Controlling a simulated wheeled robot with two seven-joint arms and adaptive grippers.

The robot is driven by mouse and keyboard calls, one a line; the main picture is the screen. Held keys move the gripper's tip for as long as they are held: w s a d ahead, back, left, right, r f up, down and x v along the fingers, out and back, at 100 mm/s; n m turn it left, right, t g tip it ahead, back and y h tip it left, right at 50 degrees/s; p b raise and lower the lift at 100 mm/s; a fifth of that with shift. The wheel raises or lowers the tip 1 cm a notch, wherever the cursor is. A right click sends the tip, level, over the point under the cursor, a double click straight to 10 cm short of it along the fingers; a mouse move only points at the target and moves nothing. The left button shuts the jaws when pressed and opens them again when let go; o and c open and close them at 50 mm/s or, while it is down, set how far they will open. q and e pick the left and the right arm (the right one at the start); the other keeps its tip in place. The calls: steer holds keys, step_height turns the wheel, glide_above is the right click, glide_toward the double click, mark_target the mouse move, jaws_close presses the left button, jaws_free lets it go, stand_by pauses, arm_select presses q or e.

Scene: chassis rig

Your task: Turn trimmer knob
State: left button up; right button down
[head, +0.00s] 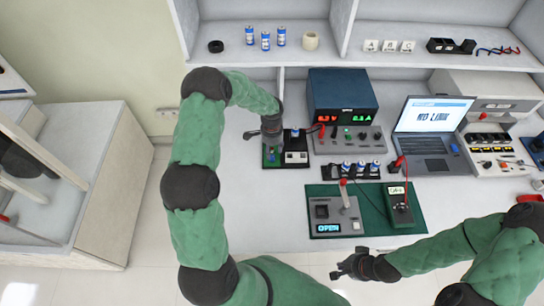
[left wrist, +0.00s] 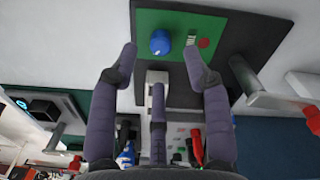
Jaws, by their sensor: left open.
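The blue trimmer knob (left wrist: 160,42) stands on a green board (left wrist: 178,22) in the left wrist view. A small pale part and a red disc (left wrist: 204,43) lie to its right on the same board. The board sits on a dark base (left wrist: 270,40); in the head view this base (head: 297,144) is partly under my left gripper (head: 270,138). My left gripper is open, and its fingers (left wrist: 161,58) point toward the knob, which shows between and beyond their tips. I see no contact. My right gripper (head: 345,268) hangs near the table's front edge, apart from the board.
A power supply (head: 343,92) with red digits stands behind the board. A laptop (head: 432,125) is at the right. A green mat (head: 375,212) with a meter (head: 399,205) and a grey box reading OPEN (head: 335,215) lies in front. The table left of the mat is clear.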

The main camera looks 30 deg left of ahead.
mark_target(272, 157)
arm_select(q)
steer(key=shift+f+b, duration=0.3)
steer(key=shift+f, duration=2.1)
jaws_close()
